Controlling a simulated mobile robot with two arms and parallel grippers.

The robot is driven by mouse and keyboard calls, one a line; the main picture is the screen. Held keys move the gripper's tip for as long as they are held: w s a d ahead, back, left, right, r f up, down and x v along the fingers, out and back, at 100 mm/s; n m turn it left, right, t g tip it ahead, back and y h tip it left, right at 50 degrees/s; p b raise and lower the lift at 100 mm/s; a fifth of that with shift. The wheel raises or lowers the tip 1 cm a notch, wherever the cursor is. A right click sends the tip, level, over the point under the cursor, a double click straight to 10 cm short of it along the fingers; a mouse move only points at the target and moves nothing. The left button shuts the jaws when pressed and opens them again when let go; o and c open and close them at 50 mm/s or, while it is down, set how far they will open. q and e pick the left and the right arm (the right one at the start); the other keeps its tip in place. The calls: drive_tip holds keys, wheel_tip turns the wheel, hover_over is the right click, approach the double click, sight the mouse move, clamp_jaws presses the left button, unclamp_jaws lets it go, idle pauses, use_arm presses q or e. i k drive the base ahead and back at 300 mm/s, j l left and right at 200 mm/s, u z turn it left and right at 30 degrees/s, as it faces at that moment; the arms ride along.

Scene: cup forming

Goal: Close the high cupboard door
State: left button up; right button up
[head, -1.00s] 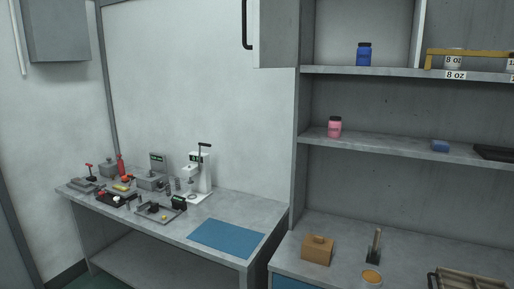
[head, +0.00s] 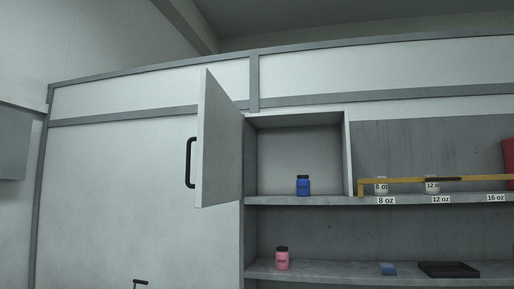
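The high cupboard door (head: 222,145) stands open in the head view, swung out to the left from its hinge at the cupboard's left side. It is a light grey panel with a black bar handle (head: 190,162) on its outer face, near the free edge. The cupboard (head: 298,155) is an open box above the upper shelf, and a blue jar (head: 303,186) with a dark lid stands inside it. Neither of my grippers shows in the view.
Right of the cupboard, a yellow rail (head: 405,182) runs in front of cups labelled by ounces on the upper shelf (head: 410,199). A pink jar (head: 282,258), a blue item (head: 387,269) and a black tray (head: 448,269) are on the shelf below. The wall left of the door is bare.

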sight(218, 170)
drive_tip(key=i+j+z, duration=0.1)
drive_tip(key=j+z, duration=0.3)
drive_tip(key=j, duration=0.4)
drive_tip(key=j+z, duration=0.35)
drive_tip(key=j, duration=0.5)
